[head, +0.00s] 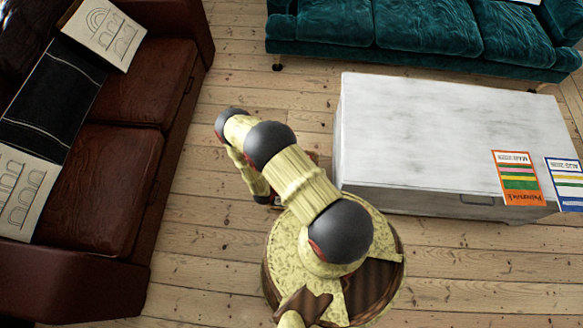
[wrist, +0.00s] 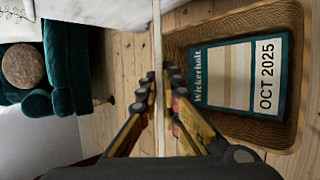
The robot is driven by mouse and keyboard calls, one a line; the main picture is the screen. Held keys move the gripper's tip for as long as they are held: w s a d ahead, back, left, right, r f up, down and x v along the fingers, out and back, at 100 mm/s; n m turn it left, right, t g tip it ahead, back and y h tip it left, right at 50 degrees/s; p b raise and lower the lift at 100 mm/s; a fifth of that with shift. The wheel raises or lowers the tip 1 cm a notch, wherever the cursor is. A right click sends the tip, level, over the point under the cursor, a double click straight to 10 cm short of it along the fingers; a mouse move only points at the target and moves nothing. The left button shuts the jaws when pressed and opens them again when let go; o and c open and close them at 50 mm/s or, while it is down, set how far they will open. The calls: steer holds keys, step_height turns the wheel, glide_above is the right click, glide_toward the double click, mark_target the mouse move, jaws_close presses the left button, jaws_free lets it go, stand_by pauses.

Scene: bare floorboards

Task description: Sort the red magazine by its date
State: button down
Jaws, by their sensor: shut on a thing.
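In the wrist view my gripper (wrist: 163,78) is shut on a thin, flat, magazine-like item (wrist: 157,30), seen edge-on as a pale strip. Its cover and date do not show, so I cannot tell its colour. Just to the right of it is a brown wicker basket (wrist: 299,100). A teal magazine (wrist: 238,75) marked "Wickerholt" and "OCT 2025" lies in this basket. In the head view my arm hides my gripper and the held item. No plainly red magazine shows in either view.
In the head view a white-topped table (head: 440,125) stands at right. An orange magazine (head: 517,178) and a blue-edged magazine (head: 567,184) lie at its front edge. A brown leather sofa (head: 122,160) is left, a teal sofa (head: 425,28) behind. Floorboards (head: 250,90) between are clear.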

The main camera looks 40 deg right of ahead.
step_height(320, 180, down, 10)
steer(key=b, duration=0.7)
steer(key=shift+r, duration=0.15)
steer(key=c, duration=1.9)
jaws_free()
steer(key=shift+s+a+r+p, duration=0.75)
steer(key=shift+a+r+p, duration=0.1)
steer(key=shift+r+p, duration=0.15)
steer(key=shift+s+a+r+p, duration=0.7)
steer(key=shift+a+r+p, duration=0.15)
steer(key=shift+r, duration=0.2)
steer(key=shift+s+a+r+p, duration=0.75)
steer(key=shift+a+r+p, duration=0.05)
steer(key=shift+r+p, duration=0.25)
